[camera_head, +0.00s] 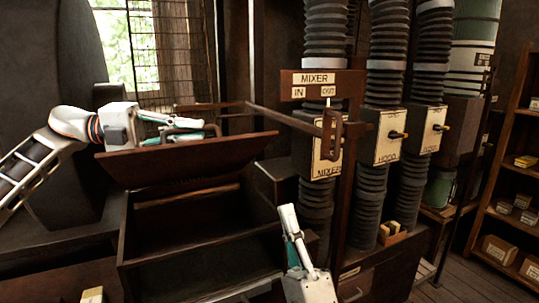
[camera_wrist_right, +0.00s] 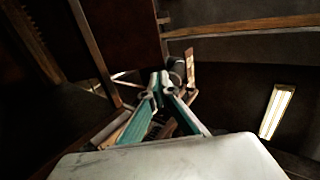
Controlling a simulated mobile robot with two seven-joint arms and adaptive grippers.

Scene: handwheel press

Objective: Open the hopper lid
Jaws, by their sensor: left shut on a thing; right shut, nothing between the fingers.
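The hopper (camera_head: 200,250) is a dark brown wooden box at centre left of the head view. Its lid (camera_head: 190,160) is raised and tilted at the back, and the dark interior shows below it. My left gripper (camera_head: 198,132) is shut on the lid handle (camera_head: 180,124) at the lid's upper edge. The fingers partly hide the handle. My right gripper (camera_head: 288,208) points up at the hopper's right side, with its fingers together and empty. Its closed fingertips also show in the right wrist view (camera_wrist_right: 164,78).
The MIXER sign (camera_head: 318,78) and its lever (camera_head: 330,135) stand on a post right of the hopper. Several ribbed ducts (camera_head: 385,80) rise behind. Shelves with small boxes (camera_head: 500,250) stand at far right. A barred window (camera_head: 130,45) is behind my left arm.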

